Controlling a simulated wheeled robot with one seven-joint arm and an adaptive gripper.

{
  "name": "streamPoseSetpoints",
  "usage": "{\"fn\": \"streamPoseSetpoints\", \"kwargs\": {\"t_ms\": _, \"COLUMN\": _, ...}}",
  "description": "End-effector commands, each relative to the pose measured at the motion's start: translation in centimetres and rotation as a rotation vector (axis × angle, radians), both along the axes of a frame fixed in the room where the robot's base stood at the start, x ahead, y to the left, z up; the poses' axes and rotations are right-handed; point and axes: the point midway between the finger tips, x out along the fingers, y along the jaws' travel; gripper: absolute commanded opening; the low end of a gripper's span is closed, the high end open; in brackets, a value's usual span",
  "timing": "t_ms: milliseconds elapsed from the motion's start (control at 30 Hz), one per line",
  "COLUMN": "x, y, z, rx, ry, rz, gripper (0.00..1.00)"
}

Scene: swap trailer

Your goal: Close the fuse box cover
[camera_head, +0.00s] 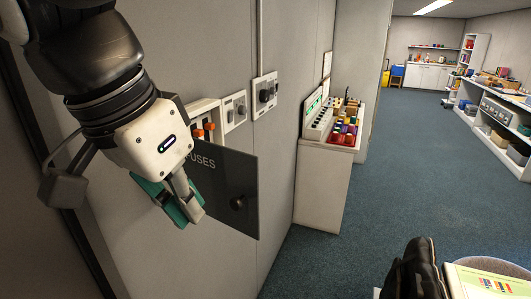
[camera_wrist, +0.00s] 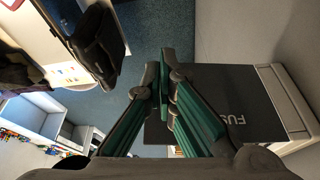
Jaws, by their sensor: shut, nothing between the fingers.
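The fuse box cover (camera_head: 238,182) is a dark grey panel with "FUSES" lettering and a round dark knob (camera_head: 237,202). It stands open, out from the wall. The white fuse box (camera_head: 203,112) is on the wall, with orange parts showing, partly hidden behind my gripper. My gripper (camera_head: 188,212) is shut and empty, pointing down at the cover's left side in the head view. In the wrist view my gripper (camera_wrist: 162,78) is left of the cover (camera_wrist: 245,85) and overlaps its edge. I cannot tell whether they touch.
Two grey switch boxes (camera_head: 234,109) (camera_head: 265,94) are on the wall beyond the fuse box. A white cabinet (camera_head: 322,185) with a control panel and coloured blocks stands farther along. Shelves (camera_head: 495,110) line the right side. Blue carpet (camera_head: 400,160) between them is clear.

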Motion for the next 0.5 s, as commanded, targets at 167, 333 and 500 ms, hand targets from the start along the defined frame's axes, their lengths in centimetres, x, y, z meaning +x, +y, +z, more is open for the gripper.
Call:
{"fn": "streamPoseSetpoints", "kwargs": {"t_ms": 167, "x": 1.0, "y": -0.7, "z": -3.4, "rx": -0.004, "ry": 0.003, "rz": -0.002, "gripper": 0.00}}
{"fn": "streamPoseSetpoints", "kwargs": {"t_ms": 333, "x": 2.9, "y": -1.7, "z": -4.1, "rx": 0.000, "ry": 0.000, "rz": -0.003, "gripper": 0.00}}
{"fn": "streamPoseSetpoints", "kwargs": {"t_ms": 500, "x": 4.3, "y": -2.4, "z": -4.2, "rx": 0.001, "ry": 0.000, "rz": 0.000, "gripper": 0.00}}
